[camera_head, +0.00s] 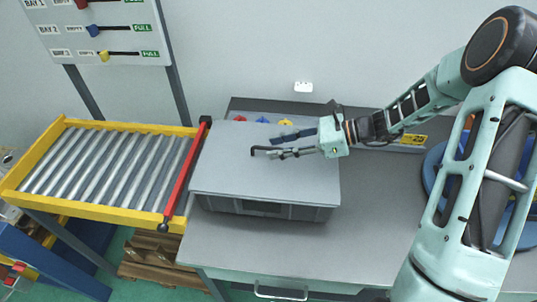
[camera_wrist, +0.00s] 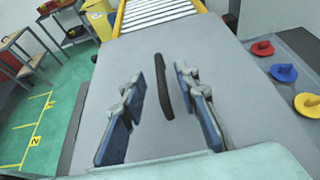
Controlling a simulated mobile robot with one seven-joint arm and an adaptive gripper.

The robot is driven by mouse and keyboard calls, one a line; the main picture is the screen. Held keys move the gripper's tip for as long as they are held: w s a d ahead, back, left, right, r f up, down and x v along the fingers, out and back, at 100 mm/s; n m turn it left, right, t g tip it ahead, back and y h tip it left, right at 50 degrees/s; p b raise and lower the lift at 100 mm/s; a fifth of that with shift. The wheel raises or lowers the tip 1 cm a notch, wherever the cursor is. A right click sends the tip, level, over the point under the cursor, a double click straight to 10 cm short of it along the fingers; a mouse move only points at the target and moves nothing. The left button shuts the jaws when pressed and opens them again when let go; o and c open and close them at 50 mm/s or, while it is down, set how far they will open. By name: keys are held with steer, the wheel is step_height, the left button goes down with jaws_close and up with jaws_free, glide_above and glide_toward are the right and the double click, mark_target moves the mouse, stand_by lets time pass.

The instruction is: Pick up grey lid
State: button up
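The grey lid (camera_head: 230,165) lies flat on a dark grey crate (camera_head: 265,209) on the workbench. In the wrist view the lid (camera_wrist: 215,60) fills most of the picture. A dark bar handle (camera_wrist: 163,85) stands out near the lid's middle and lies lengthwise between my fingers. My gripper (camera_wrist: 160,95) is open, with one blue-padded finger on each side of the handle and visible gaps between. In the head view my gripper (camera_head: 284,143) is over the right part of the lid, pointing left. Whether the fingers touch the lid cannot be told.
A roller conveyor (camera_head: 105,165) with a yellow frame and red end bar (camera_head: 186,172) adjoins the crate on the left. Red, blue and yellow knobs (camera_head: 262,120) sit behind the lid. The bench (camera_head: 380,205) is clear to the right, up to a blue round object (camera_head: 435,170).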

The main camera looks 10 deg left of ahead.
steer(key=shift+x, duration=0.85)
steer(key=shift+c, duration=0.4)
jaws_close()
steer(key=shift+r, duration=0.15)
